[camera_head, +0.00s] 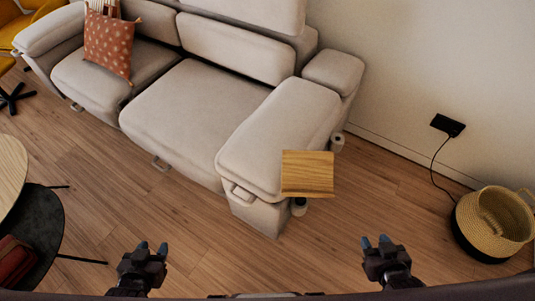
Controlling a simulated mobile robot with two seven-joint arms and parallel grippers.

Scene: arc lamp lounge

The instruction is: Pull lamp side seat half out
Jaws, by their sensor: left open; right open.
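A beige sofa runs from upper left to the middle of the head view. Its left seat (118,77) and its wider middle seat (190,112) each have a small pull tab low at the front: the left tab (76,106) and the middle tab (161,164). A right-hand section (283,130) has a pale handle (243,194) at its front. No lamp is in view, so I cannot tell which seat is on the lamp side. My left gripper (152,248) and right gripper (376,242) are open and empty, in front of the sofa and apart from it.
A wooden tray (308,172) sits at the sofa's right end. A woven basket (492,222) stands right, by a cable to a wall socket (447,125). Round tables (40,225) stand at left. A patterned cushion (108,45) rests on the sofa. The wooden floor in front is clear.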

